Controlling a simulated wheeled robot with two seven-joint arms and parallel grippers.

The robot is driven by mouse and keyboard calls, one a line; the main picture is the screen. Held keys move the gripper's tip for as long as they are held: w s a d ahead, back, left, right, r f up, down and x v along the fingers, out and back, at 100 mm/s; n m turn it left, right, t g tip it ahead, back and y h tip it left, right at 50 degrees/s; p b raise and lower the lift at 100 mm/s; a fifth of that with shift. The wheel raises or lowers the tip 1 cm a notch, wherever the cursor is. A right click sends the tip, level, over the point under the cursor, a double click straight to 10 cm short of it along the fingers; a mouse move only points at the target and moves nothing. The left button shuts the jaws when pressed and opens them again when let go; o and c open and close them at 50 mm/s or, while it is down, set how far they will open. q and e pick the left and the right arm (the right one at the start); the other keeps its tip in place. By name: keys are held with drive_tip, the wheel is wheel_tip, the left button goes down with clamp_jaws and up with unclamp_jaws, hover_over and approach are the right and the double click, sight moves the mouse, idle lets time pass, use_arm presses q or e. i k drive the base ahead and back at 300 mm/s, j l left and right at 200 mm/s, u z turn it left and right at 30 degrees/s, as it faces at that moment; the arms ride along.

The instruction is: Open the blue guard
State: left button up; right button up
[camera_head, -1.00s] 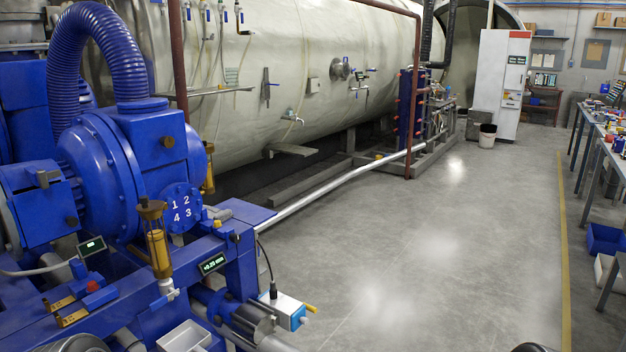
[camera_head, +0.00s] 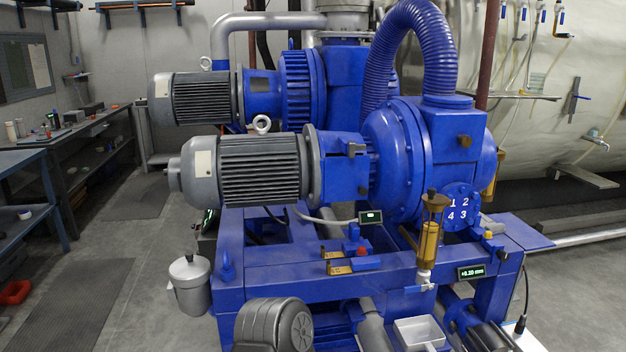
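The blue guard (camera_head: 342,172) appears to be the box-shaped blue cover between the front grey motor (camera_head: 262,170) and the round blue pump housing (camera_head: 396,160). It looks closed over the coupling, which is hidden. Neither of my grippers is in view, so nothing of mine is seen touching the guard.
A blue frame (camera_head: 300,284) carries the machine, with a small display (camera_head: 370,217), a red knob (camera_head: 361,251) and an amber oiler (camera_head: 429,240) in front. A grey canister (camera_head: 190,285) hangs at its left. Floor is open at left, beside a bench (camera_head: 22,160).

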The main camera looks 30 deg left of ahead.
sight(346, 179)
drive_tip(key=u, duration=0.9)
